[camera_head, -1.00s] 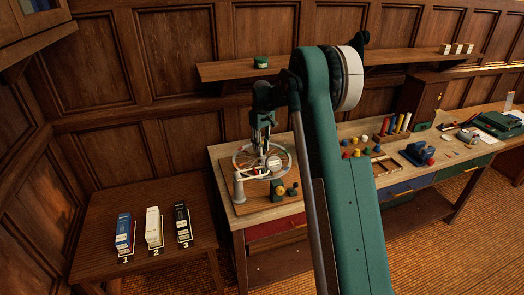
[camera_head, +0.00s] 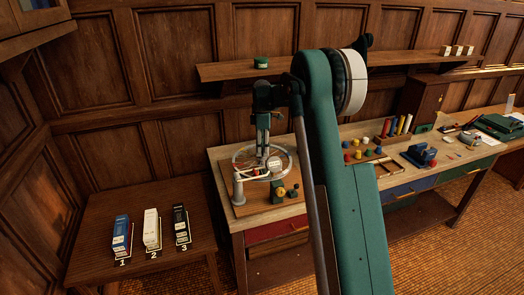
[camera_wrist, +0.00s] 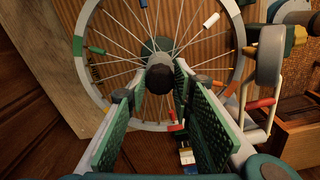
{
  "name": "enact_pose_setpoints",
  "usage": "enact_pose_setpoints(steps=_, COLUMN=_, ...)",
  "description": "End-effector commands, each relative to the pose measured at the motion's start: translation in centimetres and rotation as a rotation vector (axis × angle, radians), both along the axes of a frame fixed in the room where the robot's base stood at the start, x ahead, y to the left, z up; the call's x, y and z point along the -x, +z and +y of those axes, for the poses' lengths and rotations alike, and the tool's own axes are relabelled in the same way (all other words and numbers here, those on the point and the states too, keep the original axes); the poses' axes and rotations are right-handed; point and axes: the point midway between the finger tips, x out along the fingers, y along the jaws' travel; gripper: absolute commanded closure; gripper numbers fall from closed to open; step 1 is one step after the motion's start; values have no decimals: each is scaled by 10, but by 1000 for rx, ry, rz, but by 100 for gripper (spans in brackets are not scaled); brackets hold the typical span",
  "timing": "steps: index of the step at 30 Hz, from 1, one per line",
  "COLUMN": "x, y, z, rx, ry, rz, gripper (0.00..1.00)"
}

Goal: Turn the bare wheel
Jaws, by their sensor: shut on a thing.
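The bare spoked wheel (camera_head: 238,155) lies flat on its stand at the left end of the long bench. In the wrist view its pale rim (camera_wrist: 247,52) carries coloured bands, and its spokes run to a central hub with a dark round knob (camera_wrist: 160,79). My gripper (camera_wrist: 159,84) is over the wheel's centre, its green-padded fingers on both sides of the knob and shut on it. In the head view my gripper (camera_head: 263,148) points down onto the hub. The fingers hide part of the near rim in the wrist view.
A white post (camera_head: 239,189) stands at the wheel's near left. A green block with yellow knobs (camera_head: 279,193) sits just right of it. Coloured pegs (camera_head: 357,153) are farther right. A side table (camera_head: 92,235) holds three numbered boxes.

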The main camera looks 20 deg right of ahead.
Motion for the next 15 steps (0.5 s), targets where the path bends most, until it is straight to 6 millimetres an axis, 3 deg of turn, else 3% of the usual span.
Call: enact_pose_setpoints(steps=15, x=0, y=0, z=0, rx=0, ry=421, rz=0, gripper=98)
